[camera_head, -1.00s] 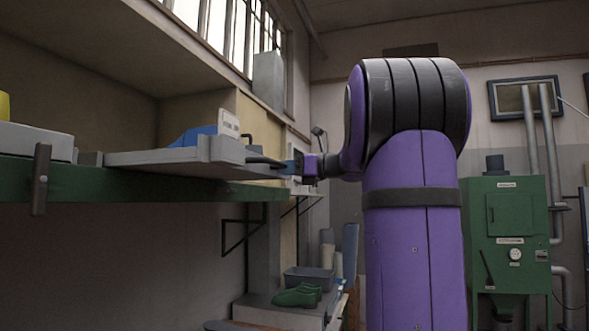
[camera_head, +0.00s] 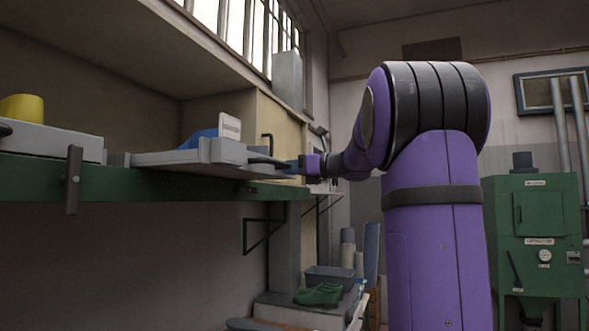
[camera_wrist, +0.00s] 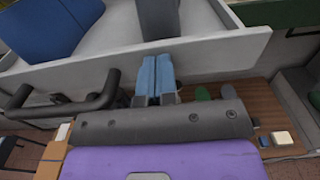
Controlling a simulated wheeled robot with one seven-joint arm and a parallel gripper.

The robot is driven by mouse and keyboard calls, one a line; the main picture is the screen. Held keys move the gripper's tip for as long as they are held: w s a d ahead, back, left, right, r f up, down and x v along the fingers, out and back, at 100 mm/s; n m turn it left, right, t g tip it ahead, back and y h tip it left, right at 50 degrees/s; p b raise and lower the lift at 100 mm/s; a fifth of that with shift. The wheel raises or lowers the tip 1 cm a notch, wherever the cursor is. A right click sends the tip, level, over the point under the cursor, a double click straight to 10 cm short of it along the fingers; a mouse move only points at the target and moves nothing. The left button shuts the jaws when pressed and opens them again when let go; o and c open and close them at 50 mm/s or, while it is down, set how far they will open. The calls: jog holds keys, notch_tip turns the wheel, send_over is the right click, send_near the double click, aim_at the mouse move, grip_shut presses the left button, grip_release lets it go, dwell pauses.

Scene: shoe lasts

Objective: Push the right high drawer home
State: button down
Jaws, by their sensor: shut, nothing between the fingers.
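The high drawer (camera_head: 180,158) is a grey tray sticking out past the green shelf edge in the head view. A blue shoe last (camera_head: 198,138) and a white card (camera_head: 230,126) show at it. In the wrist view its pale front board (camera_wrist: 215,55) runs across the picture, with the blue last (camera_wrist: 42,30) and a dark grey piece (camera_wrist: 158,18) behind it. A dark bar handle (camera_wrist: 65,106) is left of my fingers. My gripper (camera_wrist: 156,72) is shut and empty, its blue fingertips at the front board, seemingly touching. In the head view my gripper (camera_head: 294,164) is right of the drawer.
Another grey drawer (camera_head: 50,142) with a yellow object (camera_head: 22,107) is at the left. The green shelf edge (camera_head: 110,190) runs beneath. Below right, green shoes (camera_head: 318,294) and a grey bin (camera_head: 330,278) sit on a bench. A green machine (camera_head: 535,240) stands right.

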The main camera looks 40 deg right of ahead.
jog(key=shift+w+a, duration=0.1)
jog(key=shift+x, duration=2.15)
jog(key=shift+x, duration=2.2)
jog(key=shift+x, duration=2.3)
jog(key=shift+w+a, duration=0.1)
